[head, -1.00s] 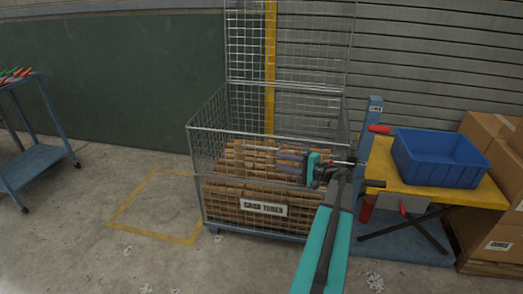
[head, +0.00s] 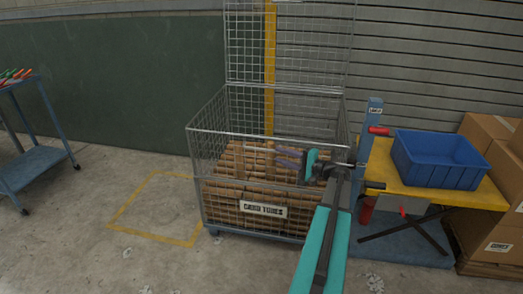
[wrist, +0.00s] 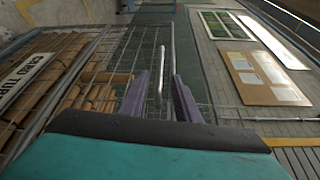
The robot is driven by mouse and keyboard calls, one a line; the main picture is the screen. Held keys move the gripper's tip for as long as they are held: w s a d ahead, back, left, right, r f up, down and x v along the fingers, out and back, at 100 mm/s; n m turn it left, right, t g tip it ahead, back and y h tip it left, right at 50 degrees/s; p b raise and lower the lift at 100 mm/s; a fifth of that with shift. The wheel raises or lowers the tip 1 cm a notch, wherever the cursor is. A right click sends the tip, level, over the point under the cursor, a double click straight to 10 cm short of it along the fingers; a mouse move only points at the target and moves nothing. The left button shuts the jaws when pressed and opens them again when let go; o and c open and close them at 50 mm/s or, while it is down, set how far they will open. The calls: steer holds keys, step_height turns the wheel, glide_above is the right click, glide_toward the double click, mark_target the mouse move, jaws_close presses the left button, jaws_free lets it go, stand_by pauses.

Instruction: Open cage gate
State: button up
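The wire mesh cage (head: 205,165) stands in the middle of the head view, full of brown card tubes (head: 230,190). A "CARD TUBES" label (head: 263,209) hangs on its front; the label (wrist: 28,77) also shows in the wrist view. A tall mesh panel (head: 290,40) stands upright at the back. My gripper (head: 287,156) is at the upper front mesh, right of centre. In the wrist view, the purple fingers of my gripper (wrist: 161,80) are apart, with a grey metal bar handle (wrist: 160,78) between them. Gaps show on both sides of the bar. I cannot tell which panel the bar belongs to.
A blue post (head: 368,130) and a yellow-topped table (head: 385,175) with a blue bin (head: 440,160) stand close right of the cage. Cardboard boxes (head: 492,130) are beyond. A blue cart (head: 35,160) is far left. The floor within the yellow outline (head: 155,210) is free.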

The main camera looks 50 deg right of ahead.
mark_target(261, 149)
steer(key=w, duration=0.3)
steer(key=w+a, duration=0.1)
steer(key=w, duration=0.6)
steer(key=shift+w+a+f+p, duration=0.25)
steer(key=shift+a+f+p, duration=0.05)
steer(key=shift+a+p, duration=0.1)
jaws_close()
